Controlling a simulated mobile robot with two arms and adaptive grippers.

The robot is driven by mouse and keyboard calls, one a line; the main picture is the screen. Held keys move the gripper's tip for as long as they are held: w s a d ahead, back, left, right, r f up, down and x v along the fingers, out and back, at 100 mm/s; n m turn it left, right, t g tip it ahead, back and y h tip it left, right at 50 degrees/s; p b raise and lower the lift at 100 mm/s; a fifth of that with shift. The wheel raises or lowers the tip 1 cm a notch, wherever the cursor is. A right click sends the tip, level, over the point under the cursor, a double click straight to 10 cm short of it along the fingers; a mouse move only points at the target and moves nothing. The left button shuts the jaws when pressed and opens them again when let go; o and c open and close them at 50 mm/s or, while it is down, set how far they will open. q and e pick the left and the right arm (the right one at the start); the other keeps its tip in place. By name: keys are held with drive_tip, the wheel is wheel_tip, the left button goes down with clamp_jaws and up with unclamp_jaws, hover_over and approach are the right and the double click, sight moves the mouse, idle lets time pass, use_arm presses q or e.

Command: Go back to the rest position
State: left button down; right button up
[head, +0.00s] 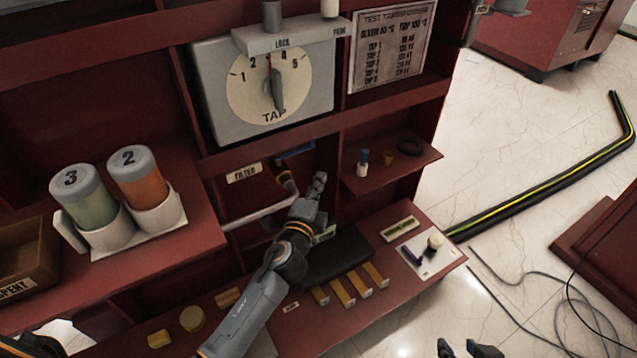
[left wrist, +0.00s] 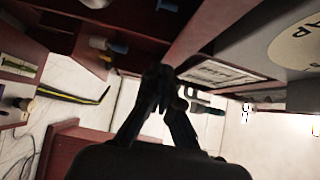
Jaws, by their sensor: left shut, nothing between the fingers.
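My left arm reaches up from the bottom of the head view, and my left gripper (head: 318,183) is in front of the cabinet's middle opening, left of the small shelf. In the left wrist view my left gripper (left wrist: 160,75) has its fingertips together with nothing between them. My right gripper (head: 468,348) shows only its dark fingertips at the bottom edge of the head view, apart and empty over the floor.
The red cabinet has a tap dial (head: 268,88), a shelf (head: 410,168) with small items, and a lower ledge with yellow bars (head: 342,291) and a white plate (head: 425,265). Canisters (head: 138,178) stand left. Cables (head: 540,190) lie on the open floor at right.

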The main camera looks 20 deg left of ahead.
use_arm(q)
drive_tip(key=shift+s, duration=0.5)
use_arm(e)
drive_tip(key=shift+s+f, duration=0.1)
drive_tip(key=shift+s, duration=0.05)
